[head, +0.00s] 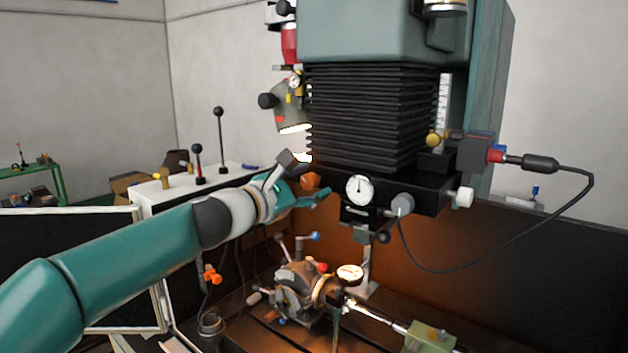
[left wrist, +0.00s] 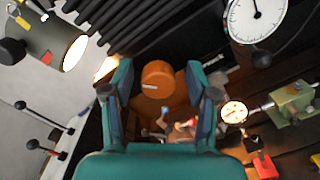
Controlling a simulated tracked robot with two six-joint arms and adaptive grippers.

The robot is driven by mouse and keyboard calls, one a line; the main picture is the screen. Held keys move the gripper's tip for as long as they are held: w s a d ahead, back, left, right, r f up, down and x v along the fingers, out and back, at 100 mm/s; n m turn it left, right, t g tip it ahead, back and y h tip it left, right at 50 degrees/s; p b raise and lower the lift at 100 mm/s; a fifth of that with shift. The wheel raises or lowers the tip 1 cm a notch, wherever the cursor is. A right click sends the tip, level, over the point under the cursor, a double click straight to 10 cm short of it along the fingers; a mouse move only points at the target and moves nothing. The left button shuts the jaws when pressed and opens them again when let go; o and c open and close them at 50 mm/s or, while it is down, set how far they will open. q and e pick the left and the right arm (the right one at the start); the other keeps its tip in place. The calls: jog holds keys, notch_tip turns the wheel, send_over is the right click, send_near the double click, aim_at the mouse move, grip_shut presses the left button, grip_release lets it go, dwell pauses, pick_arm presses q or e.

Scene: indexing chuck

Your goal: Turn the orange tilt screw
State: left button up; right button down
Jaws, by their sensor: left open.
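The orange tilt screw (head: 310,181) is a round knob at the left end of the black machine head. It also shows in the left wrist view (left wrist: 157,77), with a pale slot or mark across its face. My left gripper (head: 312,174) is open, its teal fingers to either side of the knob. In the left wrist view the open fingers (left wrist: 158,70) flank the knob with gaps on both sides. Whether the tips reach past its face I cannot tell. My right gripper is in neither view.
A round dial gauge (head: 359,189) sits right of the knob. A lamp (head: 293,116) hangs above the gripper. Below are the chuck (head: 303,287), a second dial (head: 350,273) and a green block (head: 429,337). A black cable (head: 530,242) loops at right.

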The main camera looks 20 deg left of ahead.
pick_arm(q)
grip_shut()
jog(key=shift+f+m+b, duration=0.25)
jog(key=shift+m+b, duration=0.45)
jog(key=shift+m, duration=0.5)
jog(key=shift+d+m, duration=0.1)
jog(key=shift+m, duration=0.8)
grip_release()
jog(key=shift+r, duration=0.1)
